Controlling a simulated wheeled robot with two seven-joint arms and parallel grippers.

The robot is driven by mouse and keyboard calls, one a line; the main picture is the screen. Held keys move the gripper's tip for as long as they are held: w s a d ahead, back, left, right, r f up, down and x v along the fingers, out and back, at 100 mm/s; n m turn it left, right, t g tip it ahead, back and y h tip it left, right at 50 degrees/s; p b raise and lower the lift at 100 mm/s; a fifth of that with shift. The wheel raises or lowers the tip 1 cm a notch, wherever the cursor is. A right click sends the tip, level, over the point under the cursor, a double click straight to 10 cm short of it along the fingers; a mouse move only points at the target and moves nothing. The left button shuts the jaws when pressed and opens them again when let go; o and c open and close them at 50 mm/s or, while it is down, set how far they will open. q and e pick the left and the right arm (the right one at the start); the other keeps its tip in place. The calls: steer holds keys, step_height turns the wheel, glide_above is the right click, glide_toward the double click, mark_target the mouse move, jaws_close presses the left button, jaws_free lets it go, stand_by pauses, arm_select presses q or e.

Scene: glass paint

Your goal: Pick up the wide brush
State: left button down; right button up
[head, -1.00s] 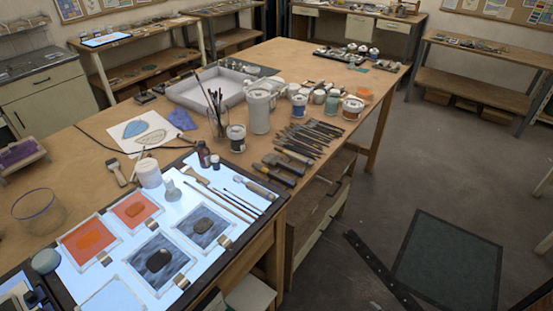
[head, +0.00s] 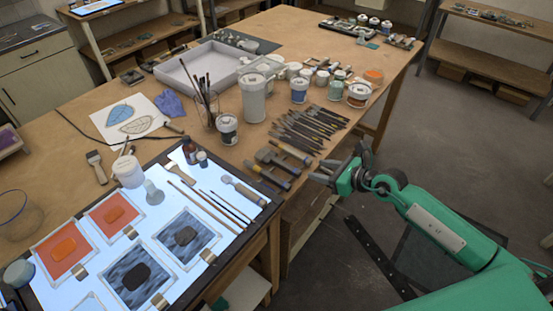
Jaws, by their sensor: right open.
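A flat wide brush (head: 97,167) with a pale head lies on the wooden table left of the lit panel. Another flat brush (head: 181,173) with a tan handle lies at the panel's far edge. Dark, broad-headed tools (head: 272,158) with wooden handles lie at the table's right edge; I cannot tell whether they are wide brushes. My right gripper (head: 318,171) is open and empty, just right of those tools by the table edge, apart from them. It points left. My left gripper is not in view.
The lit panel (head: 204,213) holds painted glass squares and thin brushes. A row of slim brushes (head: 308,130) lies behind the dark tools. A glass of brushes (head: 206,100), a large white jug (head: 253,97) and several jars stand farther back. The floor at right is open.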

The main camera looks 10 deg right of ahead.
mark_target(287, 165)
steer(key=p+x, duration=0.1)
steer(key=x, duration=0.5)
steer(key=shift+w+a+p, duration=0.15)
steer(key=shift+p, duration=0.15)
steer(key=shift+w+a+f, duration=0.25)
steer(key=shift+w+a, duration=0.05)
steer(key=shift+w, duration=0.05)
steer(key=shift+w+a+f+p, duration=0.2)
steer(key=shift+w+a+p, duration=0.15)
steer(key=shift+p, duration=0.2)
steer(key=p+x, duration=0.1)
steer(key=x, duration=0.3)
steer(key=shift+s+a+f, duration=0.15)
steer(key=shift+f, duration=0.1)
jaws_close()
